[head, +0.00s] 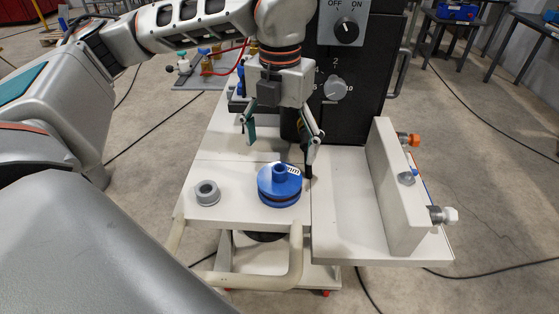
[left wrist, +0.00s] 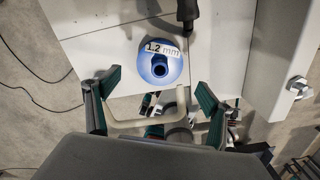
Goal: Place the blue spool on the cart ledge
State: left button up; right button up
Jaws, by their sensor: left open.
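The blue spool (head: 279,195) stands upright on the white cart ledge (head: 236,209), near its front right part. In the left wrist view the blue spool (left wrist: 173,77) shows from above, with a "1.2 mm" label and a central hole. My left gripper (head: 282,146) is open and empty above and slightly behind the spool, fingers pointing down. In the left wrist view the left gripper (left wrist: 158,88) has its fingers wide apart, with the spool ahead, between their lines and not touched. My right gripper is not in view.
A grey ring (head: 207,192) sits left of the spool. A black control box (head: 345,70) with knobs stands behind. A white upright bracket (head: 392,185) with bolts rises on the right. A curved handle (head: 295,255) runs along the cart front.

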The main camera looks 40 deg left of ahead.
pick_arm(q)
jog(key=shift+r, duration=1.45)
